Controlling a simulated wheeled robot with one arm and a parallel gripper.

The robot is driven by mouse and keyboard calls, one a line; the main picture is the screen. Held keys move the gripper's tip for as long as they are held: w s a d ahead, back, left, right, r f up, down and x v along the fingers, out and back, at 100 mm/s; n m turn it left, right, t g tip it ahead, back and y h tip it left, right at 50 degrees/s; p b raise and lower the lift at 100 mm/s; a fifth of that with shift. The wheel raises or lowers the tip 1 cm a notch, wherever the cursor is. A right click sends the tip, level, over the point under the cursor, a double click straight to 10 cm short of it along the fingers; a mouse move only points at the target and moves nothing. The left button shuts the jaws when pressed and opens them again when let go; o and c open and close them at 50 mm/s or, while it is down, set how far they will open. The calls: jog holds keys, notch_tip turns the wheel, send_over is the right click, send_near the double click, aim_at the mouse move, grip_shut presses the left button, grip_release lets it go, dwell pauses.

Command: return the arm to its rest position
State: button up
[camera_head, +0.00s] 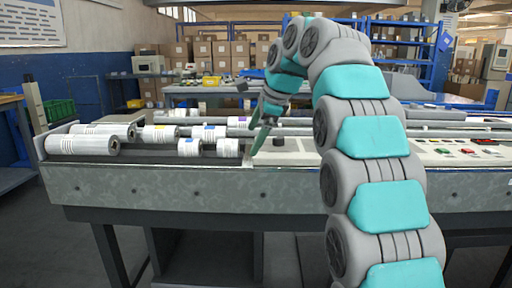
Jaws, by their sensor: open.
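My arm rises from the lower right of the head view, bends over at the top and hangs down over the machine. My gripper (262,126) is at its end, pointing down, open, with nothing visible between its fingers. It is above the front part of the flow wrapper (190,190), near a small dark knob (279,142) on a pale panel. Whether the fingertips touch anything is hard to tell at this size.
Several white rolls, including a large front one (83,145), lie left of my gripper. A control panel with coloured buttons (470,149) is at the right. Blue shelving (405,50) and stacked boxes (232,52) stand behind. Open floor (60,245) shows at the left front.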

jog(key=s+d+f+n+g+h, duration=0.1)
jog(key=s+d+f+n, duration=0.4)
jog(key=s+f, duration=0.5)
jog(key=s+d+f+n+g+h, duration=0.1)
jog(key=s+d+f+n+g, duration=0.2)
jog(key=s+f, duration=0.7)
jog(key=s+d+f+n+g+h, duration=0.2)
jog(key=s+d+f+n, duration=0.5)
jog(key=s, duration=1.9)
notch_tip(320, 180, down, 3)
jog(key=shift+d+f+n+g, duration=0.15)
jog(key=shift+n+g, duration=0.15)
jog(key=shift+n, duration=0.4)
